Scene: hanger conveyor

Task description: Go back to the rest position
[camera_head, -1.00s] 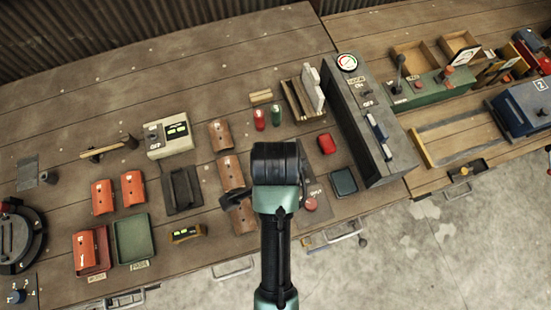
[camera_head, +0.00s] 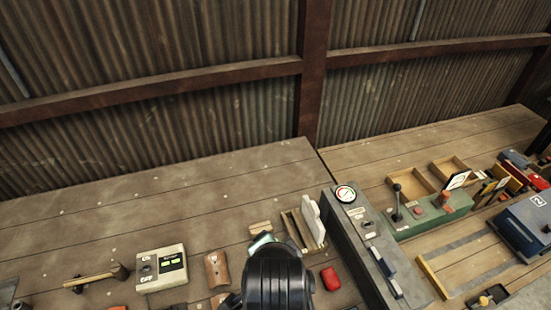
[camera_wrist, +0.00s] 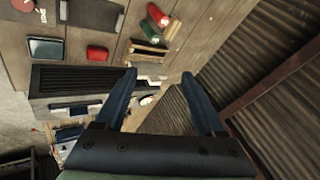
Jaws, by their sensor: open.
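My gripper (camera_wrist: 159,76) shows in the wrist view with its two dark blue fingers spread apart and nothing between them. It is raised above the bench. The dark ribbed machine housing (camera_wrist: 85,78) lies beyond its left finger, and the corrugated wall lies beyond its right finger. In the head view the black end of my arm rises at the bottom middle, and the gripper fingers cannot be made out there.
The wooden bench (camera_head: 130,213) runs along the corrugated wall (camera_head: 190,45). A grey machine with a gauge (camera_head: 345,193) stands right of my arm. A red block (camera_head: 330,279), a white switch box (camera_head: 161,268) and a hammer (camera_head: 96,278) lie near. The bench's back strip is clear.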

